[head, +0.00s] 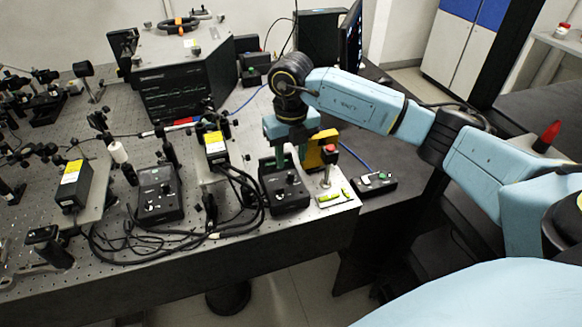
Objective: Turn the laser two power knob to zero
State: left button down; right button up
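Two black laser control boxes stand along the front of the optical table. The left box (160,193) has a small knob and is clear of my arms. The right box (284,198) has a dark power knob (291,179) on its sloped top. Their labels are too small to read, so I cannot tell which one is laser two. My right gripper (290,160) points down just above the back of the right box, its fingers apart with nothing seen between them. It appears to be short of the knob. My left gripper is out of view.
Black cables (240,205) loop between the boxes. Laser heads with yellow labels (215,143) and optics crowd the table's left. A small switch box (373,183) lies at right.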

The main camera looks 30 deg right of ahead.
aim_at(291, 173)
jog(key=shift+f, duration=2.35)
grip_shut()
